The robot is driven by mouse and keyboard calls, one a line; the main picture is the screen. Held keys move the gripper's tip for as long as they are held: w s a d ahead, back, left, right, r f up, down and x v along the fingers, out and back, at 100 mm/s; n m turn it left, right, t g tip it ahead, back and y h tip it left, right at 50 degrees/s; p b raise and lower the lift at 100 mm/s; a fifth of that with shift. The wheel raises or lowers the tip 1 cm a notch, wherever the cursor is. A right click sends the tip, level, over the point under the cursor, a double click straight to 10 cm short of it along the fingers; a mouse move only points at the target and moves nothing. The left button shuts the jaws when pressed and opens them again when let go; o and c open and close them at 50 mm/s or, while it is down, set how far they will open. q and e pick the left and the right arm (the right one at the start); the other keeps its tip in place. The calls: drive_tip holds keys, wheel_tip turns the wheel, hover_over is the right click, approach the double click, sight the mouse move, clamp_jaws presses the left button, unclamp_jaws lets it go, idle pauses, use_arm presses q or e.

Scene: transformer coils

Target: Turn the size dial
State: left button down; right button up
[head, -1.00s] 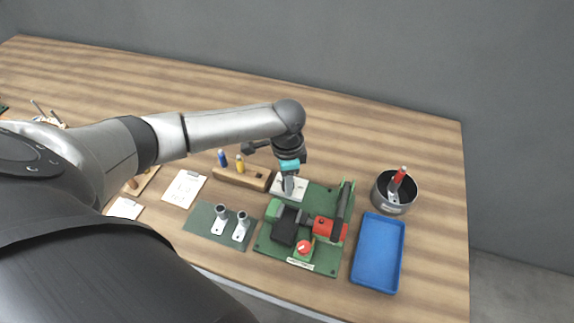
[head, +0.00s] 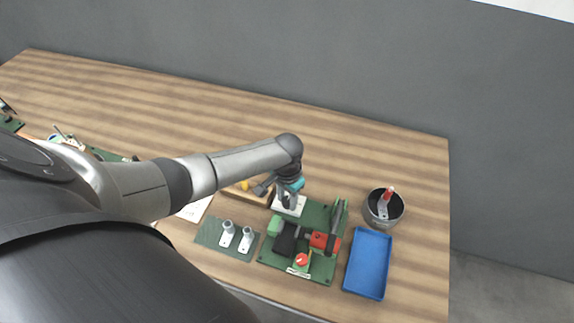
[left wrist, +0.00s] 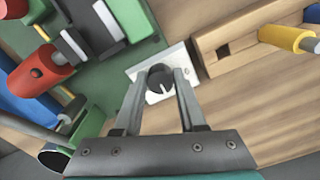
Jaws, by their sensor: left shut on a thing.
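The size dial (left wrist: 160,80) is a dark round knob with a white pointer mark, on a white plate (left wrist: 183,62) in the left wrist view. In the head view the white plate (head: 297,207) lies at the back left of the green board. My left gripper (left wrist: 161,78) points down at the plate, with one finger on each side of the knob, shut on it. In the head view my left gripper (head: 287,199) hides the knob. My right gripper is not in view.
The green board (head: 315,214) carries a black block and red parts. A wooden block (left wrist: 232,38) with a yellow-handled tool (left wrist: 285,38) stands beside the plate. A blue tray (head: 369,262) and a metal pot (head: 371,216) are to the right. The back of the table is clear.

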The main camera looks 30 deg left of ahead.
sight(287, 201)
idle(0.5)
use_arm(q)
drive_tip(key=shift+c, duration=2.4)
unclamp_jaws()
wheel_tip(287, 201, up, 15)
drive_tip(key=p, duration=0.3)
drive_tip(key=shift+r, duration=0.15)
